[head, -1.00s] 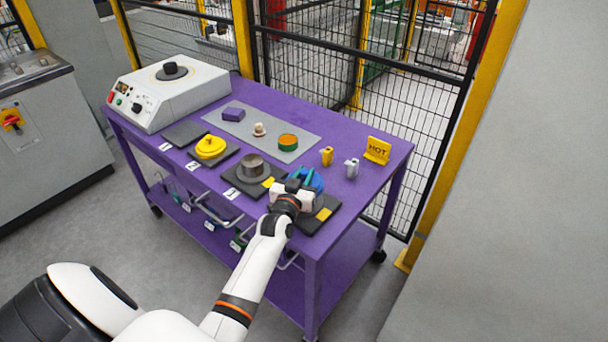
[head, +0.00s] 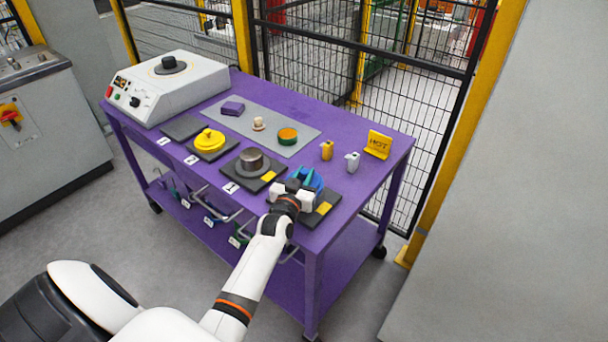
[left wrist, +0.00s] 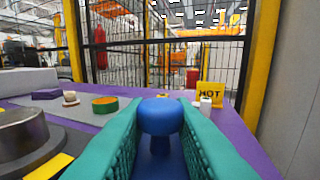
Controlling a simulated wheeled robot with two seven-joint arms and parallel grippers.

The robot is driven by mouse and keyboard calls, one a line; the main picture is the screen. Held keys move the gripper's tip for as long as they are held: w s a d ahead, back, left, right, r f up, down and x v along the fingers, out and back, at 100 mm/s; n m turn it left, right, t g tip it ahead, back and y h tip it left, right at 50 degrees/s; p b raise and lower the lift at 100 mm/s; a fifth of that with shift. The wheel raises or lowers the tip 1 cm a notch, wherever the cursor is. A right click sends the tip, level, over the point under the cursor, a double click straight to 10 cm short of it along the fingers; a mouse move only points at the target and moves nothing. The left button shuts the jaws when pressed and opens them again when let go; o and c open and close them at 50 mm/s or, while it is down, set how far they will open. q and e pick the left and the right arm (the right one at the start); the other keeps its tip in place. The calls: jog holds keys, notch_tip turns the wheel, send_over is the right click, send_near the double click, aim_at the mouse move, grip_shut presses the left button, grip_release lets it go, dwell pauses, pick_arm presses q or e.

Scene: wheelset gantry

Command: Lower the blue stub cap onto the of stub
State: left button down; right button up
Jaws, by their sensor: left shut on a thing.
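The blue stub cap (head: 311,180) is over the nearest dark pad on the purple table, partly hidden by my left gripper (head: 303,182). In the left wrist view its round knob (left wrist: 160,115) stands between the two green fingers of my left gripper (left wrist: 160,138), which is shut on it. Whether the cap touches the pad cannot be told. A grey metal stub (head: 251,160) with a wide flange stands upright and uncovered on the neighbouring dark pad. It also shows at the left edge of the left wrist view (left wrist: 22,135). My right gripper is out of view.
A yellow cap (head: 209,142) sits on another pad. A grey mat (head: 262,118) holds a purple block, a small beige part and a green-orange ring. Yellow and white small parts and a HOT sign (head: 378,145) stand at the right. A white machine (head: 168,88) fills the far left.

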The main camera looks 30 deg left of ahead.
pick_arm(q)
jog(key=shift+f, duration=0.3)
jog(key=c, duration=1.2)
grip_release()
jog(key=shift+r, duration=0.1)
jog(key=shift+o, duration=0.2)
jog(key=shift+s, duration=0.1)
jog(key=v, duration=1.2)
jog(key=shift+b, duration=0.45)
